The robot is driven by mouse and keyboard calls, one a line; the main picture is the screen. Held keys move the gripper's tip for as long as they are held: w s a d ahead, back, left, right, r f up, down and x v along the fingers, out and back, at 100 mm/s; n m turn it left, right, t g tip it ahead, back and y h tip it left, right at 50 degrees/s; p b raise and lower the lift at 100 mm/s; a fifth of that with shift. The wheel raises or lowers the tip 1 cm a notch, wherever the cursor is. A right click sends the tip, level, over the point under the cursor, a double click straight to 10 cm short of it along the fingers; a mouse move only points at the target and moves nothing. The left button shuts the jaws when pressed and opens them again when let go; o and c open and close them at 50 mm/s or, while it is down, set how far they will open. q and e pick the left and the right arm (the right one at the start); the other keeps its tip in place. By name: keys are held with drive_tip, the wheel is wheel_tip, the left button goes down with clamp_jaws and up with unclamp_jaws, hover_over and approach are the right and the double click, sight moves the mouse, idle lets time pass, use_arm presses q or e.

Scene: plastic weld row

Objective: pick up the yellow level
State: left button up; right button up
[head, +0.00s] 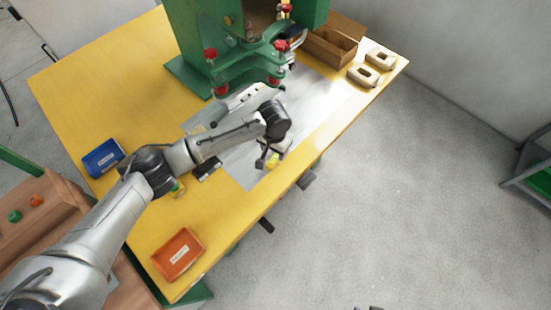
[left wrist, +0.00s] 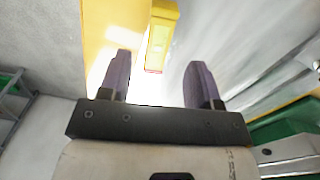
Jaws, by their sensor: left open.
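The yellow level (head: 274,159) lies on the grey sheet near the table's right-hand edge, partly hidden by my left gripper. In the left wrist view its yellow end (left wrist: 162,35) shows ahead of the gap between my fingers, nearer the left finger, with a reddish tip. My left gripper (head: 266,160) is open, over the sheet and close beside the level; the fingers (left wrist: 157,82) hold nothing. Only small dark tips show at the bottom edge of the head view, perhaps my right gripper; their state cannot be made out.
A green press (head: 215,45) with red knobs stands behind the sheet (head: 240,175). A blue bin (head: 103,158) and an orange bin (head: 178,254) sit on the yellow table. A wooden box (head: 333,45) and two beige blocks (head: 380,59) are at the far right corner.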

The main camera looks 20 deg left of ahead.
sight(275, 157)
use_arm(q)
drive_tip(key=shift+w+d+f+b, duration=0.15)
drive_tip(key=shift+f+b, duration=0.95)
drive_tip(key=shift+f, duration=1.55)
drive_tip(key=shift+c, duration=0.4)
drive_tip(key=c, duration=0.9)
